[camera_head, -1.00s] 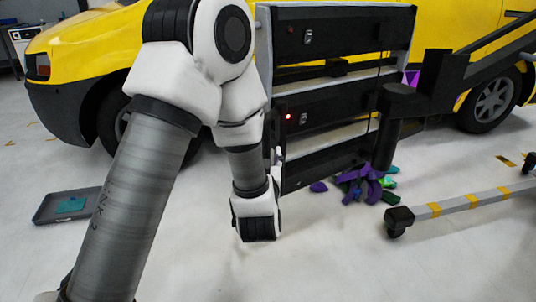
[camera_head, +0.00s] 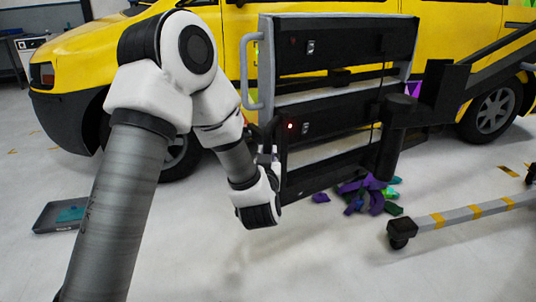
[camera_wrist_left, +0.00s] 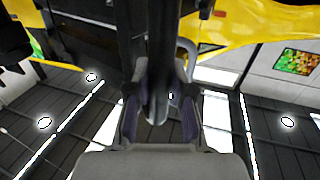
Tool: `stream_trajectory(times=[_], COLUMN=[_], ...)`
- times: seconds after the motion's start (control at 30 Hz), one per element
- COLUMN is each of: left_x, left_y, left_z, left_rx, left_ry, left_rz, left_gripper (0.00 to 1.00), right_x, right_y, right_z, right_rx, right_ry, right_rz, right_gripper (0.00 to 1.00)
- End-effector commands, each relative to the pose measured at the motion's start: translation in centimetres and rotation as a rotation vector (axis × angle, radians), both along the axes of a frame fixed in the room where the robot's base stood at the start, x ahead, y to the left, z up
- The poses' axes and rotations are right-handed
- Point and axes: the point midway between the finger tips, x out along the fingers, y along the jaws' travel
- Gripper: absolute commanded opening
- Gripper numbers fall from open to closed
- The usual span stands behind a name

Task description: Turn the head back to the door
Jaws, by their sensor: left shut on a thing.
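The lamp head (camera_head: 340,100) is a grey frame with two wide black panels and a small red light, on a black bracket at its right. It stands upright in front of the yellow car's door (camera_head: 350,7) and hides much of it. My left gripper (camera_head: 266,154) is at the head's lower left edge. In the left wrist view my left gripper (camera_wrist_left: 160,85) is shut, its fingers either side of a dark upright bar of the head (camera_wrist_left: 158,45). A grey handle (camera_head: 248,72) on the head's left side is free. My right gripper is not in view.
Purple and green scraps (camera_head: 362,194) lie on the floor under the head. The stand's wheeled leg (camera_head: 455,215), striped yellow, is at the right. A dark tray (camera_head: 48,222) lies on the floor at the left. The front floor is clear.

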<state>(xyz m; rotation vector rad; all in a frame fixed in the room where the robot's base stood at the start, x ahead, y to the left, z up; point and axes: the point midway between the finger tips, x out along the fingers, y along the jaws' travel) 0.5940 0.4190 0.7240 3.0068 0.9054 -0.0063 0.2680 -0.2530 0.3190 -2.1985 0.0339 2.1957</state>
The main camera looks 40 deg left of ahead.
Motion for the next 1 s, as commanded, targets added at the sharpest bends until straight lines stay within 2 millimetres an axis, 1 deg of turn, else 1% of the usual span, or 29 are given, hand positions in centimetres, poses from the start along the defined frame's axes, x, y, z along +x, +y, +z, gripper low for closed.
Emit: stream_trajectory(times=[0.03,0.17,0.27,0.33,0.4,0.5,0.6,0.73,1.0], left_x=[0.5,1.8,3.2,4.5,5.9,7.7,8.9,9.5,9.5], left_y=[0.6,2.8,5.0,6.8,8.4,10.1,11.4,12.0,11.9], left_z=[0.4,0.7,0.9,0.9,0.8,0.4,0.3,0.2,0.1], left_rx=[-0.008,-0.014,-0.013,-0.011,-0.006,-0.001,0.002,0.005,0.004], left_ry=[-0.001,-0.003,-0.01,-0.012,-0.015,-0.017,-0.012,-0.004,-0.003], left_rz=[-0.013,-0.066,-0.12,-0.167,-0.215,-0.279,-0.322,-0.346,-0.348], left_gripper=[0.0,0.0,0.0,0.0,0.0,0.0,0.0,0.0,0.0], right_x=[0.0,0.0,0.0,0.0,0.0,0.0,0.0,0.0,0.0], right_y=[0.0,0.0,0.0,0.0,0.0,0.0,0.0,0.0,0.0], right_z=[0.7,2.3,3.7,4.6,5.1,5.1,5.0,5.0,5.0], right_rx=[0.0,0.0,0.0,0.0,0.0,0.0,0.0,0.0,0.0], right_ry=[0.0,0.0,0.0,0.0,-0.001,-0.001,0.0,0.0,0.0], right_rz=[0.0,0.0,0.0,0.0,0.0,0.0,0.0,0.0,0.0], right_gripper=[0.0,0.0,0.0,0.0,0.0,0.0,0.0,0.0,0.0])
